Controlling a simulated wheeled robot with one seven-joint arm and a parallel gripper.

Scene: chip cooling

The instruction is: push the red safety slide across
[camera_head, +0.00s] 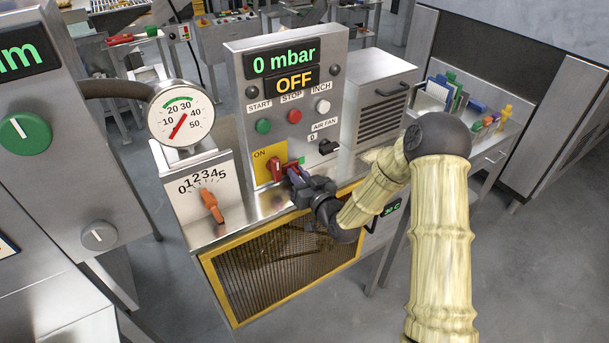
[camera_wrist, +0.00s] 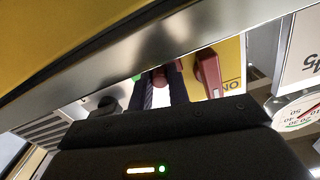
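The red safety slide (camera_head: 277,169) sits on the yellow ON plate (camera_head: 264,163) low on the front of the control box. Its red body also shows in the wrist view (camera_wrist: 209,74), beside the ON lettering. My gripper (camera_head: 291,172) is just right of it, low over the steel ledge. In the wrist view the dark fingers of my gripper (camera_wrist: 159,88) show with a narrow gap, and a red part (camera_wrist: 161,76) appears in or behind the gap. I cannot tell whether the fingers touch or grip it.
Above are the green start button (camera_head: 263,126), red stop button (camera_head: 294,116) and a black air fan knob (camera_head: 328,146). The display (camera_head: 295,80) reads OFF. An orange lever (camera_head: 211,206) stands left. A yellow-framed mesh (camera_head: 285,262) lies below the ledge.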

